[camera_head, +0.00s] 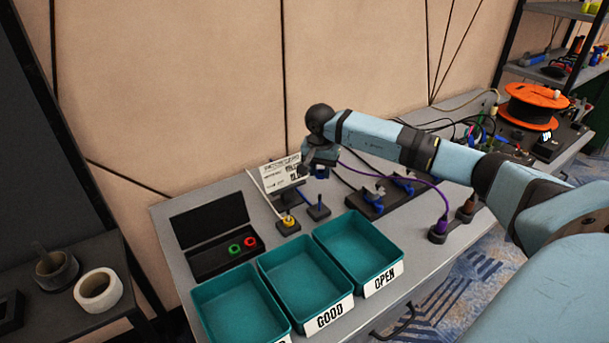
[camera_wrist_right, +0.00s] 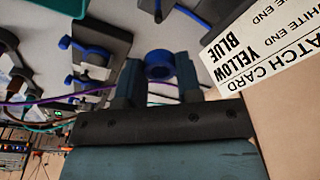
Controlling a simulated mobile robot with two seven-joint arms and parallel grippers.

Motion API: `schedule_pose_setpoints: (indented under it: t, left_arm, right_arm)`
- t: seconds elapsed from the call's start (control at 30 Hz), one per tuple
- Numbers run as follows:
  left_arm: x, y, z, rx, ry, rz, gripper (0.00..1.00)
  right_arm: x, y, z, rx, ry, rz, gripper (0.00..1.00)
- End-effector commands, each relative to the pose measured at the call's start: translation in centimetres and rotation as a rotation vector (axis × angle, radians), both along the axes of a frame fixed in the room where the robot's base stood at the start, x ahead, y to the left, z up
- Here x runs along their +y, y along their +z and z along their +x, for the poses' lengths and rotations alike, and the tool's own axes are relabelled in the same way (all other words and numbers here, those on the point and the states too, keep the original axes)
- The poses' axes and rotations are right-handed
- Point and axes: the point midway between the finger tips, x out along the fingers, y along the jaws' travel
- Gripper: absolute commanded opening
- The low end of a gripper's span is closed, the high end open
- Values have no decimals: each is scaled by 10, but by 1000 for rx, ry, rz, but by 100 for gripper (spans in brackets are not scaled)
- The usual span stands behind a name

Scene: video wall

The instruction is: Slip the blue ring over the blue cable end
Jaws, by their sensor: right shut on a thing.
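The blue ring (camera_wrist_right: 160,64) sits between the two fingertips of my right gripper (camera_wrist_right: 158,80) in the right wrist view. In the head view my right gripper (camera_head: 320,162) is shut on it, and the ring (camera_head: 321,172) shows as a small blue piece below the fingers, above the table and apart from it. Below it a small black holder (camera_head: 318,212) stands on the table with a blue upright piece, which looks like the blue cable end (camera_head: 311,199). The ring is above this end, not around it. My left gripper is out of view.
A black tray (camera_head: 205,262) holds a green ring (camera_head: 234,249) and a red ring (camera_head: 250,242). A yellow end (camera_head: 287,220) stands beside the blue one. A printed card (camera_head: 282,172) stands behind. Teal bins (camera_head: 348,290) line the front; blue clamps (camera_head: 374,195) are at right.

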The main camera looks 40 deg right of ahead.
Motion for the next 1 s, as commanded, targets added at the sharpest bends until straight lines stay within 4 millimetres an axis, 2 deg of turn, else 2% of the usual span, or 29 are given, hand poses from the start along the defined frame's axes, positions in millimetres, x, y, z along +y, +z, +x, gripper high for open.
schedule_pose_setpoints:
  t: [0.27, 0.73, 1.0]
  left_arm:
    - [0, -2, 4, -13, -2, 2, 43]
    - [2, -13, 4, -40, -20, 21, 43]
    - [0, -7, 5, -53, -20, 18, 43]
  right_arm:
    - [-2, -13, 0, 1, -6, -1, 11]
    - [-1, -55, 0, 0, -5, -1, 11]
    - [-1, -60, 0, 0, -4, -1, 11]
